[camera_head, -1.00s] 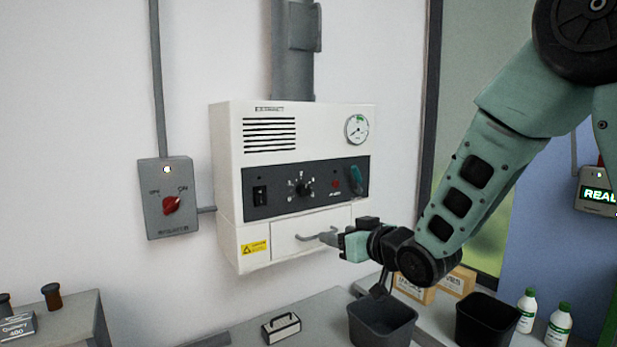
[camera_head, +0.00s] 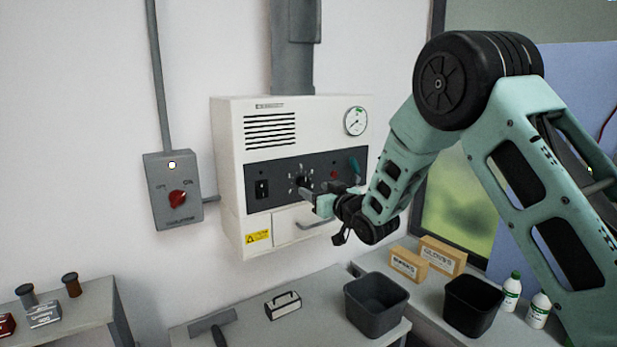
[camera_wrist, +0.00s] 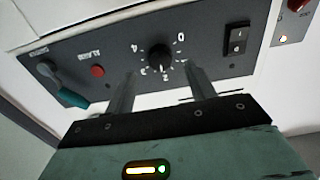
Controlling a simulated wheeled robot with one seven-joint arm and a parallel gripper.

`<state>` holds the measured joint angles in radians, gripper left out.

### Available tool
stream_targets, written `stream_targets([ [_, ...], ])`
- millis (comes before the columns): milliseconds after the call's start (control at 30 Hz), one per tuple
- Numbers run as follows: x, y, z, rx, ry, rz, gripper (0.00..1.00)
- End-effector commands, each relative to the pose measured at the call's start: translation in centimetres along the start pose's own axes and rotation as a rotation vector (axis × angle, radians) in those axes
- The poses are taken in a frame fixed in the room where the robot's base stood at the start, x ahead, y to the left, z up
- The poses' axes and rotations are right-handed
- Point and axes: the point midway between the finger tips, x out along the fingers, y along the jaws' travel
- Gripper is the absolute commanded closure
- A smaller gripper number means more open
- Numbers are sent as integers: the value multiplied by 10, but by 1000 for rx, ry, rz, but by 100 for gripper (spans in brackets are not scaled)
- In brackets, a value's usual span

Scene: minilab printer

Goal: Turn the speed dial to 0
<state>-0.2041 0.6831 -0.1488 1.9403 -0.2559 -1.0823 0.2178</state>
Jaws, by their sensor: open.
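The speed dial (camera_wrist: 160,56) is a round black knob on the dark control panel (camera_wrist: 95,62), ringed by white numbers that appear upside down in the wrist view. The 0 is at its upper right there; I cannot make out the pointer's setting. My gripper (camera_wrist: 160,72) is open, with its two grey fingers pointing at the panel on either side of the dial, which shows in the gap. I cannot tell whether they touch it. In the head view the dial (camera_head: 299,181) is partly hidden behind my gripper (camera_head: 308,194).
A black rocker switch (camera_wrist: 236,40), a red alarm button (camera_wrist: 97,71) and a teal-handled lever (camera_wrist: 72,97) share the panel. The drawer handle (camera_head: 312,226) lies below. A wall box with a red knob (camera_head: 177,198) is at left. Bins (camera_head: 376,302) stand below right.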

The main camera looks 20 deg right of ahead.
Motion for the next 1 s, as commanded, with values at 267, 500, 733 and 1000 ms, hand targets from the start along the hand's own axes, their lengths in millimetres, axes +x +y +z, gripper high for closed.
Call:
stream_targets([
  [267,38,0,-2,0,0,1,45],
  [500,46,0,0,0,0,1,45],
  [733,45,0,0,0,0,1,62],
  [1000,45,0,0,-2,1,1,89],
])
